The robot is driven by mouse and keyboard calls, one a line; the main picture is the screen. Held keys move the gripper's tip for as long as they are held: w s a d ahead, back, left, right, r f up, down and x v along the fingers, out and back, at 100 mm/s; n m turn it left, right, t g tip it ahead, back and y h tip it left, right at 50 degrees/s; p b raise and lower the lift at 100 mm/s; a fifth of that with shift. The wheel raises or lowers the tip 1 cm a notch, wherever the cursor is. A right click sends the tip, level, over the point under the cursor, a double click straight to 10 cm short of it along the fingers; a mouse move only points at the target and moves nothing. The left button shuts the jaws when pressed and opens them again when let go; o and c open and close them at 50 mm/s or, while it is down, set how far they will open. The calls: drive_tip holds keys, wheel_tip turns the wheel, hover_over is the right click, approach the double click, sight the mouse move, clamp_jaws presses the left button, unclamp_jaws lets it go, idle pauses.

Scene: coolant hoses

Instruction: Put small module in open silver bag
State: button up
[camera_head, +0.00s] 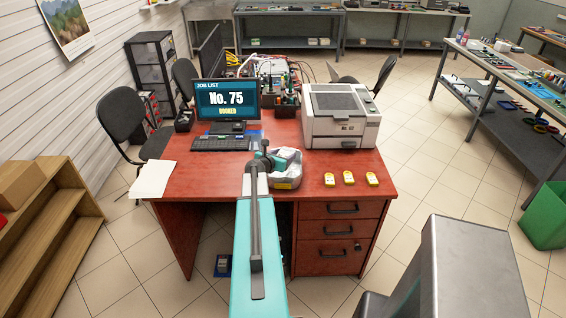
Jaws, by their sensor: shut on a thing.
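My gripper (268,158) is at the end of my teal arm, over the red desk, beside and partly in front of a grey, rounded, open-topped holder (288,183). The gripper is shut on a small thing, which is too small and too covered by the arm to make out. The holder has a yellowish mark on its front and a pale, silvery-white shape (286,157) at its top. I cannot tell whether that shape is the open silver bag, or whether the gripper touches it. I cannot clearly pick out the small module.
On the red desk (220,174), several yellow items (348,178) lie at right, below a grey printer-like machine (340,116). A monitor (226,101) reading "No. 75" and a keyboard (222,144) stand behind left. White paper (152,179) lies at the left edge. Bare desktop lies between.

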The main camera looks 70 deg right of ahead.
drive_tip(key=shift+f+p, duration=0.35)
drive_tip(key=shift+f, duration=1.45)
drive_tip(key=shift+f+b, duration=0.55)
drive_tip(key=shift+f, duration=0.1)
drive_tip(key=o, duration=1.4)
drive_tip(key=shift+r, duration=0.1)
drive_tip(key=shift+r+p, duration=0.65)
drive_tip(key=shift+a, duration=0.35)
drive_tip(key=b+v, duration=0.3)
drive_tip(key=v, duration=0.8)
drive_tip(key=shift+a, duration=0.15)
